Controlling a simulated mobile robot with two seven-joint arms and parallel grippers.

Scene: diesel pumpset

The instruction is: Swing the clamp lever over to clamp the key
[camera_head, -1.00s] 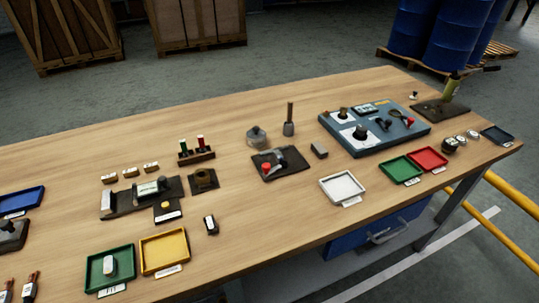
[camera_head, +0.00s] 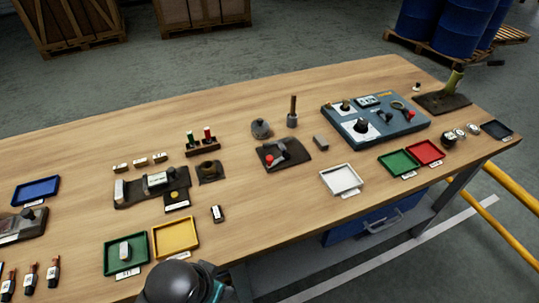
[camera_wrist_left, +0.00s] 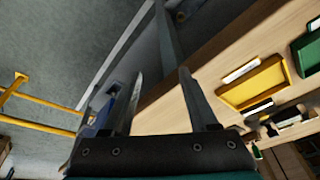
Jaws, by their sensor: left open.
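A dark plate (camera_head: 297,157) near the middle of the bench carries a grey lever-like part with a red knob (camera_head: 269,159), which looks like the clamp lever. The knob is at the front left of the plate. A key in this fixture is too small to make out. My left gripper (camera_wrist_left: 163,95) is open and empty in the left wrist view, near the bench's front edge and away from the clamp. A dark rounded part of my arm shows at the bottom of the head view. My right gripper is not in view.
A yellow tray (camera_head: 195,246) and a green tray (camera_head: 108,258) lie near the front edge. A white tray (camera_head: 359,188) is right of the clamp plate. A blue panel (camera_head: 396,132) stands further right. Bench in front of the clamp plate is clear.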

